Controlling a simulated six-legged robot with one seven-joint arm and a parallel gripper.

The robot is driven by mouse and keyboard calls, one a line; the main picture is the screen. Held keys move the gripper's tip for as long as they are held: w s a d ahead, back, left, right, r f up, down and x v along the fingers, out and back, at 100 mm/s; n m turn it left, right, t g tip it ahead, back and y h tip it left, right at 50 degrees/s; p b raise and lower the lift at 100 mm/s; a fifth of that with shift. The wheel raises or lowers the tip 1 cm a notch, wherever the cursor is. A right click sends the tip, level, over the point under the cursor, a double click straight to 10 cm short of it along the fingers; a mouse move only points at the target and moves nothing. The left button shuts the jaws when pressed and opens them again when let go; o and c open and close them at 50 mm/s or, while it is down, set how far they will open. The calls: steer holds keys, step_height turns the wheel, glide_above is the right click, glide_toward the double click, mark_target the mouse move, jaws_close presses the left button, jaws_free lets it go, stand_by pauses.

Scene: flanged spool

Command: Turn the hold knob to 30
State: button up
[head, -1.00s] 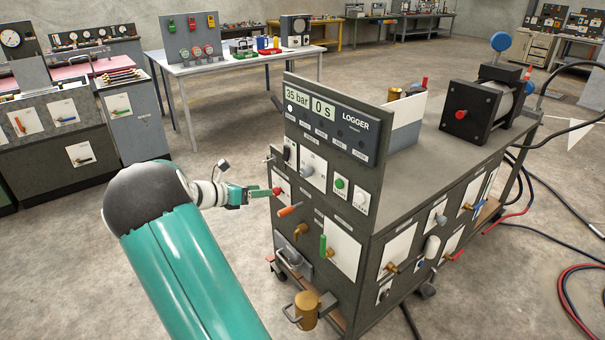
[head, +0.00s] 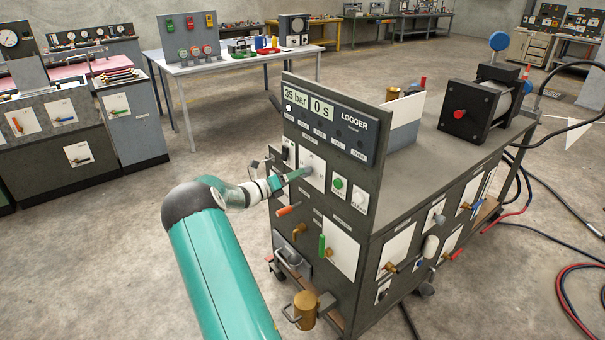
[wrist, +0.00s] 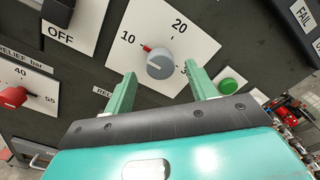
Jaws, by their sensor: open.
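The grey hold knob (wrist: 159,64) sits on a white dial plate (wrist: 187,42), which also shows in the head view (head: 318,168). Its red mark points up-left, close to the 10. The 20 is at the top, and a 3 shows at the right, partly covered by a finger. My gripper (wrist: 162,84) is open, with its green fingers apart on the lower left and lower right of the knob. I cannot tell whether they touch it. In the head view my gripper (head: 300,174) covers the knob at the panel.
A green button (wrist: 228,86) is close to the right finger. A red relief knob (wrist: 12,97) and an OFF plate (wrist: 72,25) are to the left. The logger display (head: 309,102) reads 35 bar and 0 s. An orange handle (head: 288,210) sticks out below my gripper.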

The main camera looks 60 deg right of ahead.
mark_target(303, 177)
steer(key=x, duration=0.4)
steer(key=shift+d, duration=0.1)
steer(key=c, duration=1)
